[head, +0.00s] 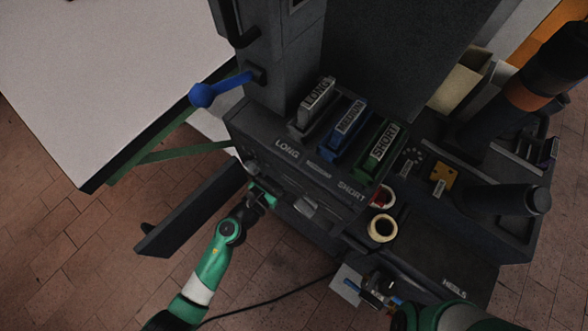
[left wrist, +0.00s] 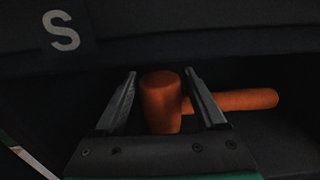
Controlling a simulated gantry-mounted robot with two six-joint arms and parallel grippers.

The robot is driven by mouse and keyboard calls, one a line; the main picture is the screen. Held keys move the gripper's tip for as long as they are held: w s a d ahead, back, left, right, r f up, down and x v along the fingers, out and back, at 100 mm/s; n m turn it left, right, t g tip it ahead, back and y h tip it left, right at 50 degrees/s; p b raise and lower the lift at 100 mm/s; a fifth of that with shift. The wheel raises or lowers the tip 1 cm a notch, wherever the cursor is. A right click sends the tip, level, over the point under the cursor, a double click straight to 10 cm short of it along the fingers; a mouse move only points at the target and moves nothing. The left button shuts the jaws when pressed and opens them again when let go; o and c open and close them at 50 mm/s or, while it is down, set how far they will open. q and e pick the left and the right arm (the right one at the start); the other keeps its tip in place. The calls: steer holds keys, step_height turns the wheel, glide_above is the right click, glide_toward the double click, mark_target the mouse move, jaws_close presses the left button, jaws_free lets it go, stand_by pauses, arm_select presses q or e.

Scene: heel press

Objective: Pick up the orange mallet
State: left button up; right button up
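The orange mallet (left wrist: 162,98) lies in a dark compartment in the left wrist view, its head toward me and its handle (left wrist: 235,101) running to the right. My left gripper (left wrist: 160,78) is open, with a finger on each side of the mallet head; the handle passes behind the right finger. I cannot tell whether the fingers touch it. In the head view my left gripper (head: 262,194) is at the front of the dark press cabinet, and the mallet is hidden there. My right gripper (head: 376,290) is at the lower right, its fingers unclear.
An open door panel (head: 190,212) hangs left of my left gripper. Grey, blue (head: 342,128) and green (head: 376,148) labelled blocks stand on the press. A blue-knobbed lever (head: 203,95) sticks out left. Tape rolls (head: 382,228) lie on the right-hand bench.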

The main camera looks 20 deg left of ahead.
arm_select(q)
jaws_close()
steer(key=shift+r, duration=0.2)
stand_by(0.3)
step_height(320, 180, up, 4)
steer(key=p, duration=0.3)
steer(key=shift+f+p, duration=0.25)
steer(key=shift+p, duration=0.15)
steer(key=shift+s, duration=0.3)
steer(key=v, duration=1.7)
steer(key=shift+s+a, duration=0.15)
